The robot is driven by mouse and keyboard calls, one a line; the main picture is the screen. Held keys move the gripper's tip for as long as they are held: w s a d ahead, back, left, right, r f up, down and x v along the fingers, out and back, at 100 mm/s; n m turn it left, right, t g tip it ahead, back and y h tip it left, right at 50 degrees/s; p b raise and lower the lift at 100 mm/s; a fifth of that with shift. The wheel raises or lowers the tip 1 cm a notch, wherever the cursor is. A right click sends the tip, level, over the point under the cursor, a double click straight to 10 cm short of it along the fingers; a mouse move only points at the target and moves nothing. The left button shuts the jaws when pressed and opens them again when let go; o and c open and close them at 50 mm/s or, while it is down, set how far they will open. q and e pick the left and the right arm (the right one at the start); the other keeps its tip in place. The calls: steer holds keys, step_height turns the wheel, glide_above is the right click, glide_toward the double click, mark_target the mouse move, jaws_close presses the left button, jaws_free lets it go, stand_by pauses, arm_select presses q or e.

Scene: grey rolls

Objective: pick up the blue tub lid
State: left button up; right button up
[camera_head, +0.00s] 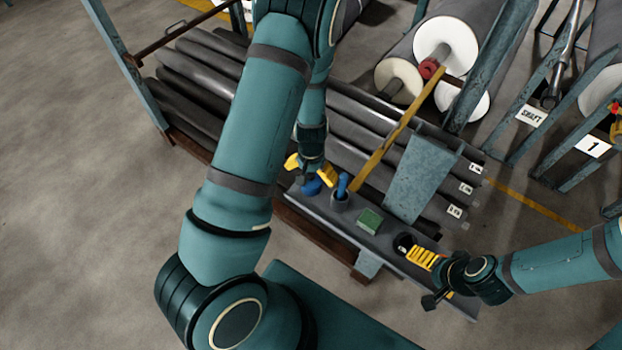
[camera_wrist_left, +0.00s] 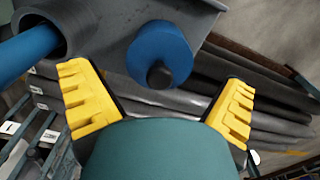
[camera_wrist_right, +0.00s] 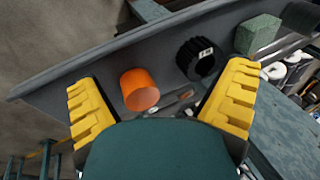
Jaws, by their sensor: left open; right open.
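The blue tub lid (camera_head: 312,187) is round with a black knob, on the left end of a narrow grey shelf. In the left wrist view the lid (camera_wrist_left: 158,42) shows its knob facing the camera, between and beyond the fingertips. My left gripper (camera_head: 310,172) is open with yellow fingers, over the lid; it also shows in the left wrist view (camera_wrist_left: 158,78). Whether a finger touches the lid, I cannot tell. My right gripper (camera_head: 428,262) is open and empty at the shelf's right end, with its fingers (camera_wrist_right: 160,78) facing an orange cylinder (camera_wrist_right: 140,92).
The grey shelf (camera_head: 330,215) also bears a grey cup (camera_head: 340,201) with a blue rod, a green block (camera_head: 369,222) and a black ring (camera_wrist_right: 192,65). Small loose parts lie near the orange cylinder.

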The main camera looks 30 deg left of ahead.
arm_select(q)
steer(key=shift+f, duration=0.75)
steer(key=c, duration=1.3)
steer(key=shift+o, duration=0.2)
steer(key=shift+r, duration=0.1)
